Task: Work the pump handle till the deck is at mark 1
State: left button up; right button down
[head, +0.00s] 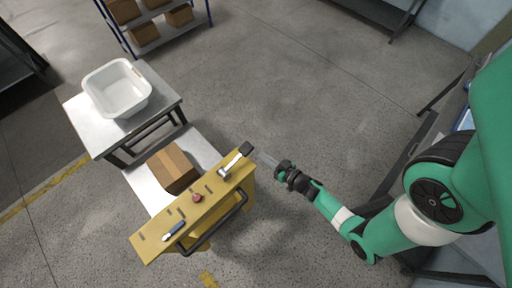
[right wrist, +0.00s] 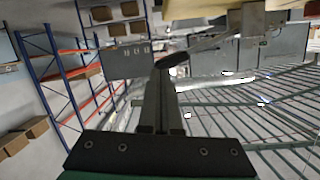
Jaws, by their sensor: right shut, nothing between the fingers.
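The pump handle is a silver lever with a black grip (head: 246,148) at the far end of a yellow frame (head: 155,241). The grip also shows in the right wrist view (right wrist: 172,60), just beyond the fingertips. The deck (head: 149,191) is a pale flat platform beside the yellow frame, bearing a cardboard box (head: 173,169). My right gripper (head: 262,158) is shut and empty, its tips close to the black grip; I cannot tell whether they touch it. In the right wrist view its fingers (right wrist: 160,100) are together. Mark 1 cannot be read. My left gripper is out of view.
A red knob (head: 197,198) and a blue lever (head: 173,231) sit on the yellow frame, with a dark bar (head: 216,226) along its side. A white tub (head: 117,88) stands on a metal table (head: 165,99) beyond the deck.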

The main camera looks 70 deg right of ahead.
jog(key=v, duration=0.4)
jog(key=shift+p, duration=0.4)
jog(key=shift+w+a+r, duration=0.1)
jog(key=shift+w, duration=0.05)
dwell(2.5)
